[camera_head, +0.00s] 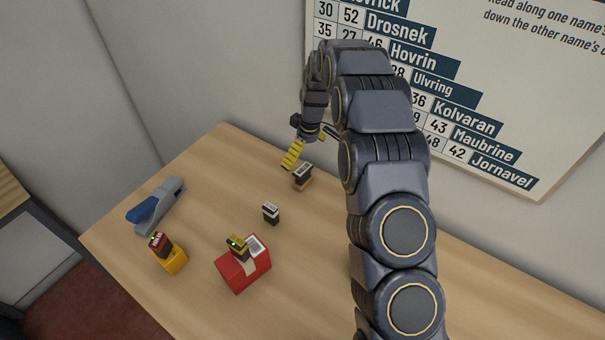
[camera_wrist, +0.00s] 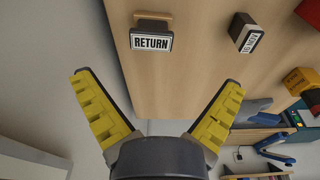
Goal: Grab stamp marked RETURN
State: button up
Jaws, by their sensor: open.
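The stamp marked RETURN (camera_wrist: 151,42) shows at the top of the wrist view, its white label with black letters facing the camera. It appears to be the dark stamp with a wooden part (camera_head: 302,176) near the back edge of the counter in the head view. My gripper (camera_wrist: 158,79) is open and empty, its yellow fingers spread wide. The stamp lies beyond the fingertips, between their lines and apart from them. In the head view my gripper (camera_head: 293,155) is just behind and left of this stamp; one finger is partly hidden.
A second dark stamp (camera_head: 271,213), its label unclear, stands nearer the front; it also shows in the wrist view (camera_wrist: 249,38). A red block (camera_head: 240,273) and yellow block (camera_head: 174,263) carry small devices. A blue-grey stapler (camera_head: 158,206) lies left. The wall stands behind.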

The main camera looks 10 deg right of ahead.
aim_at(304, 169)
jog(key=shift+w+f, duration=0.35)
jog(key=shift+f, duration=0.35)
jog(key=f, duration=0.4)
jog(key=w+f, duration=0.1)
jog(key=f, duration=0.2)
jog(key=c, duration=1.2)
